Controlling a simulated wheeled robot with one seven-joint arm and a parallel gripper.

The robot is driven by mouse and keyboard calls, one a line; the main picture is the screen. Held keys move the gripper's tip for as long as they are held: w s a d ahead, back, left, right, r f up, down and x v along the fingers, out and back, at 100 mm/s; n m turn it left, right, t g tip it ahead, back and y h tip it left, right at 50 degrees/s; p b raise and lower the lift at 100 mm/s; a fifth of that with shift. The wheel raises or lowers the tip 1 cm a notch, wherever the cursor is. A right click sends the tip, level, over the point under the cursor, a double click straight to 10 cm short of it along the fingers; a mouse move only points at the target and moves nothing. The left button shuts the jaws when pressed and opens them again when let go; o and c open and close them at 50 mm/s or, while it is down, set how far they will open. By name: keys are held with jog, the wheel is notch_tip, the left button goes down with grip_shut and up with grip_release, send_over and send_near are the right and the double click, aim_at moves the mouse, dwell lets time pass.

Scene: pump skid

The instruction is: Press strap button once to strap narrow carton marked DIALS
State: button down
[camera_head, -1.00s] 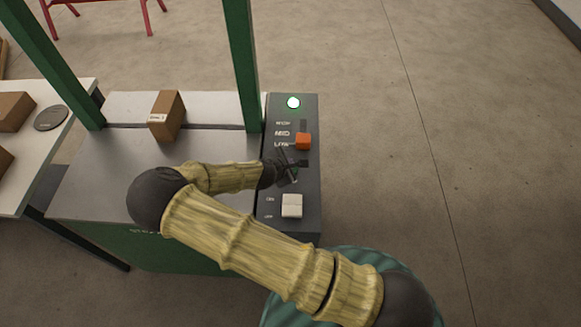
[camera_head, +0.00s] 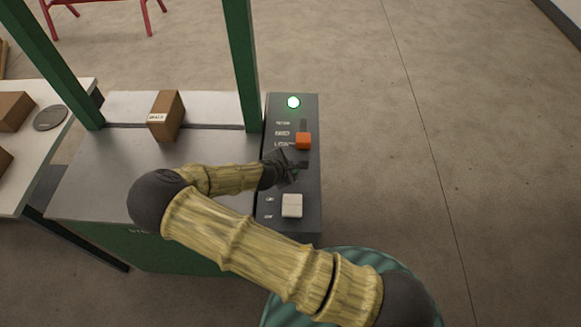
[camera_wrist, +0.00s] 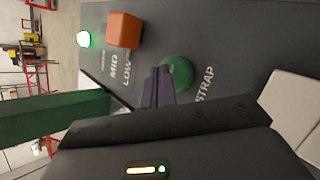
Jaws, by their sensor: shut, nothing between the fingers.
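The strap button is a round green knob (camera_wrist: 180,72) beside the word STRAP in the wrist view. My gripper (camera_wrist: 158,82) is shut and empty, with its fingertips right at the button and partly covering its edge. I cannot tell whether they touch it. In the head view my gripper (camera_head: 292,170) is over the dark control panel (camera_head: 309,225) and hides most of the button. The narrow carton (camera_head: 166,115) stands upright on the machine's grey top, across the dark strap slot, between the green posts. Its small white label is too small to read.
An orange slider (camera_head: 303,141) sits at the LOW mark, with a lit white-green lamp (camera_head: 293,102) beyond it. A white rocker switch (camera_head: 292,205) is on the near side. Green posts (camera_head: 242,65) rise left of the panel. A side table (camera_head: 55,150) holds other cartons.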

jog(key=shift+f+b, duration=0.3)
jog(key=shift+f, duration=0.2)
dwell(0.6)
jog(key=shift+r, duration=0.15)
jog(key=shift+r+p, duration=0.7)
jog(key=shift+r, duration=0.1)
jog(key=shift+r+p, duration=2)
jog(key=shift+r, duration=0.55)
